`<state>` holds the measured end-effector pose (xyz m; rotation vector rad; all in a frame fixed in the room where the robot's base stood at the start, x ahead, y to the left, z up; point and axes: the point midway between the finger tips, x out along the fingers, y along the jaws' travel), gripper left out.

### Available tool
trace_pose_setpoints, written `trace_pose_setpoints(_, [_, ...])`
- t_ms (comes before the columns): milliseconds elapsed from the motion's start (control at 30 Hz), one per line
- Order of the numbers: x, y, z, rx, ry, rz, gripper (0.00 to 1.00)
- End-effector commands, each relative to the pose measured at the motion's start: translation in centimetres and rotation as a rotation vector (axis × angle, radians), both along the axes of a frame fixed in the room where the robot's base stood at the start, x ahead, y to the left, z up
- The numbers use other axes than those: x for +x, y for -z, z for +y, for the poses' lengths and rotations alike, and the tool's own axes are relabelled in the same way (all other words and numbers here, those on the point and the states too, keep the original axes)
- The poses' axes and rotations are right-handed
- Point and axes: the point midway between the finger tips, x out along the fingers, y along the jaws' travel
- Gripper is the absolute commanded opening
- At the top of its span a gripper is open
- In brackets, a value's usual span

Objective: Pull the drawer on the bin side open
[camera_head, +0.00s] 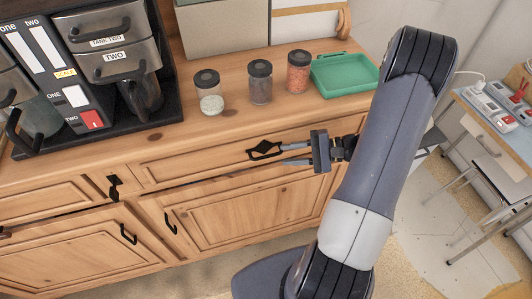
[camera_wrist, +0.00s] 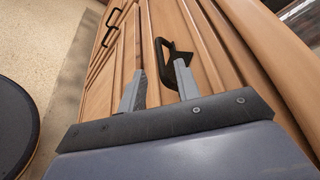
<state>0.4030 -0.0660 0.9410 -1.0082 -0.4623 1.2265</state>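The right-hand wooden drawer (camera_head: 205,160) is in the dresser front, under the counter, and looks shut. Its black handle (camera_head: 264,150) is near the drawer's right part; the handle also shows in the wrist view (camera_wrist: 185,82). My gripper (camera_head: 281,155) is open in front of the drawer, just right of the handle. In the wrist view my gripper (camera_wrist: 157,83) has its two fingers apart, and the right finger overlaps the handle. I cannot tell whether it touches. Nothing is clearly between the fingers. No thing is clearly recognisable as the bin; a green tray (camera_head: 343,76) sits on the counter's right.
Three lidded jars stand on the counter: white-filled (camera_head: 210,98), dark (camera_head: 260,85) and orange (camera_head: 298,75). A dispenser machine (camera_head: 110,50) stands at left. Cabinet doors (camera_head: 245,210) with black handles are below. A desk (camera_head: 500,115) stands at right, with floor between.

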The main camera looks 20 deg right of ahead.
Motion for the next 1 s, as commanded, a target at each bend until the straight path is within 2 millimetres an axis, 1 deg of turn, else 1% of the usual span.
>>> trace_pose_setpoints(33, [0.3, -0.1, 1.1, 0.003, -0.006, 0.004, 0.32])
trace_pose_setpoints(200, [1.2, 0.6, 4.0, 0.001, -0.005, 0.003, 0.32])
trace_pose_setpoints(400, [2.0, 1.2, 6.1, -0.001, -0.004, 0.001, 0.32])
trace_pose_setpoints(567, [2.2, 1.5, 6.7, -0.001, -0.002, 0.002, 0.32])
trace_pose_setpoints(800, [2.3, 1.5, 6.7, -0.001, -0.001, 0.002, 0.32])
trace_pose_setpoints(867, [2.3, 1.5, 6.7, -0.001, -0.001, 0.002, 0.28])
trace_pose_setpoints(1000, [2.3, 1.5, 6.7, -0.002, -0.001, 0.001, 0.16])
